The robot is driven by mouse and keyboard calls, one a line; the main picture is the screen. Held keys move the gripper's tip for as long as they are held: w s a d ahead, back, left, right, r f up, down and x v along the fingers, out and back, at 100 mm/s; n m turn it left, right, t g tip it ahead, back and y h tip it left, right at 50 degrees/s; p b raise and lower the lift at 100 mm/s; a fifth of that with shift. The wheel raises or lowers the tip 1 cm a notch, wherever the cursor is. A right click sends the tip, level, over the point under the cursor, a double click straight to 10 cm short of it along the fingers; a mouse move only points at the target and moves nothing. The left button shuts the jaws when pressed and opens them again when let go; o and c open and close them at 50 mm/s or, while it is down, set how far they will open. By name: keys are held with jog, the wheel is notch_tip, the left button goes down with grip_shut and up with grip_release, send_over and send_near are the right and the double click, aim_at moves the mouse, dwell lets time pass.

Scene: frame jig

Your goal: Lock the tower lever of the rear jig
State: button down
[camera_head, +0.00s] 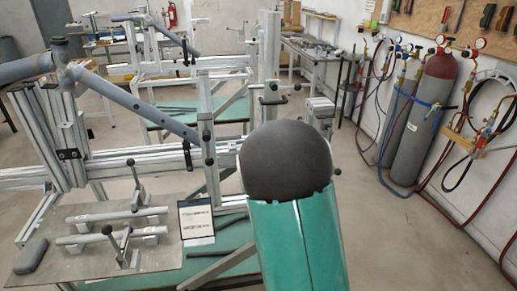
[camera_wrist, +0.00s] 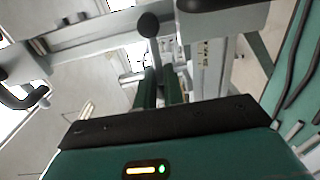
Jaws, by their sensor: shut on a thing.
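My gripper (camera_wrist: 161,76) shows in the wrist view, with two dark green fingers reaching away from the camera. It is shut on a grey lever with a black ball knob (camera_wrist: 148,24). The knob stands out beyond the fingertips, and the lever's lower part is hidden between the fingers. A pale aluminium post (camera_wrist: 210,62) rises just right of the fingers. In the head view my teal arm and its dark round joint cover the right part of the near jig frame (camera_head: 205,130), and my gripper is hidden there.
In the wrist view another black handle (camera_wrist: 22,98) is at the left, and a green tabletop with dark tubes lies at the right. In the head view a plate with clamps (camera_head: 150,262) is at the lower left. Gas cylinders (camera_head: 420,115) stand at the right; floor between is clear.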

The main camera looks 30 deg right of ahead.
jog(key=shift+w+a+r, duration=0.15)
jog(key=shift+a, duration=0.1)
jog(key=c, duration=1.5)
grip_release()
jog(key=shift+w, duration=0.15)
jog(key=f+v, duration=0.1)
jog(key=v, duration=1.3)
jog(key=shift+d+r, duration=0.2)
jog(key=shift+r, duration=0.15)
